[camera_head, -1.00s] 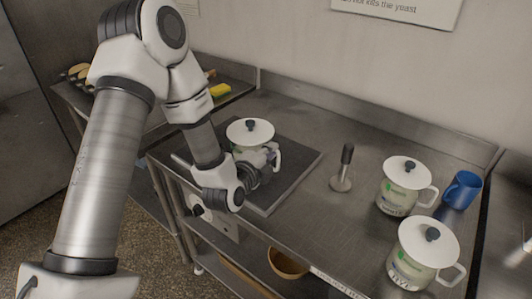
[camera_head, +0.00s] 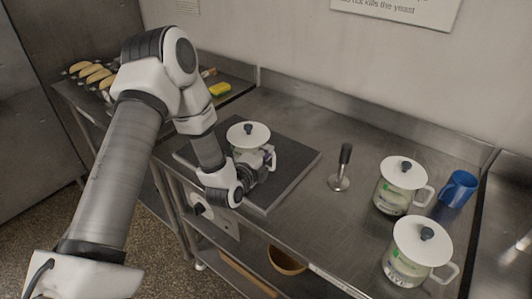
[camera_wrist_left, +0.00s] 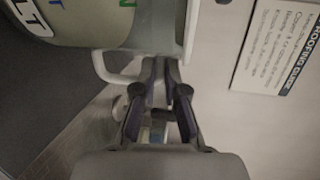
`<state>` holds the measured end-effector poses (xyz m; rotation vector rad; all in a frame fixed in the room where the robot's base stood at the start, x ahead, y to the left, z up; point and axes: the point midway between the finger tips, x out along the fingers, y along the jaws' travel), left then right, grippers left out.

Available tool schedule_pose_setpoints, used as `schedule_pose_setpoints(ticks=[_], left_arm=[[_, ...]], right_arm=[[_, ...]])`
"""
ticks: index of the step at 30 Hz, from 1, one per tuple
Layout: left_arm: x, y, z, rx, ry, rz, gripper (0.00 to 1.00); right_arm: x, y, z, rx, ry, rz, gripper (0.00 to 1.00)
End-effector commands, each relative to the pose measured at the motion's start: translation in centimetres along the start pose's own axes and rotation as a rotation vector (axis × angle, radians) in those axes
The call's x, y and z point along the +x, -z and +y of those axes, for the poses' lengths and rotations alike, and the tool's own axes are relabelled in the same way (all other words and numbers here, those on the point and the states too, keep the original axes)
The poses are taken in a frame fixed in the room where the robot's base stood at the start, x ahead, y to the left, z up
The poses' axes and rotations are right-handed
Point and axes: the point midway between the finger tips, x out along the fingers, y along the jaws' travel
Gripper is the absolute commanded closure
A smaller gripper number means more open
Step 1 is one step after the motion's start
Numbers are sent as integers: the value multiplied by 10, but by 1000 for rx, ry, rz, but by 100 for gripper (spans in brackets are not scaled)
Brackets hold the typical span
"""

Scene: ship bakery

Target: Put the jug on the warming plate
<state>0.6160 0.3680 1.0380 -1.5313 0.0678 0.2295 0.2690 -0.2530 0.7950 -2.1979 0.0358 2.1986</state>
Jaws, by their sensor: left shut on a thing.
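A jug (camera_head: 247,134) with a white lid and dark knob is over the dark square warming plate (camera_head: 288,178). It looks upright; whether its base touches the plate is hidden by my arm. My left gripper (camera_head: 264,160) is at the jug's near right side and is shut on its handle. In the left wrist view the jug's body (camera_wrist_left: 85,22), with letters ending in "LT", fills the upper left. Its pale handle (camera_wrist_left: 112,70) runs to the closed fingers (camera_wrist_left: 160,85). My right gripper is out of view.
A tool with an upright dark handle (camera_head: 344,160) stands right of the plate. A yellow sponge (camera_head: 220,90) lies at the back left.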

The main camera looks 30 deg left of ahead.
Motion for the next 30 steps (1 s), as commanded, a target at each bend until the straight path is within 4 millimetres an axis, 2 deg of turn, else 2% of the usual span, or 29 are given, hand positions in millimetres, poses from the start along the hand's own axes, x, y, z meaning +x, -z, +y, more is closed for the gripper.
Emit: schedule_pose_setpoints(ticks=[1,3,4,14,17,20,26,27,28,30], left_arm=[[1,0,2,1,3,0,100],[0,0,2,0,-1,0,72],[0,0,2,0,-1,0,64],[0,0,-2,0,0,0,64],[-10,-1,1,-3,-2,-1,64],[-31,0,2,-6,-2,-2,64],[-86,0,2,-8,-3,-2,64],[-96,0,-1,-7,-4,0,64],[-102,0,-8,-1,-8,0,64],[-111,0,-7,1,-7,0,64]], right_arm=[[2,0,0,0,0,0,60],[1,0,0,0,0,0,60],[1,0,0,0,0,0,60],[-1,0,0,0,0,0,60],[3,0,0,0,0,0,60],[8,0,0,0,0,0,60],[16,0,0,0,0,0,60],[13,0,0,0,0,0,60],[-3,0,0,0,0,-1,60],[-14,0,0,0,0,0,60]])
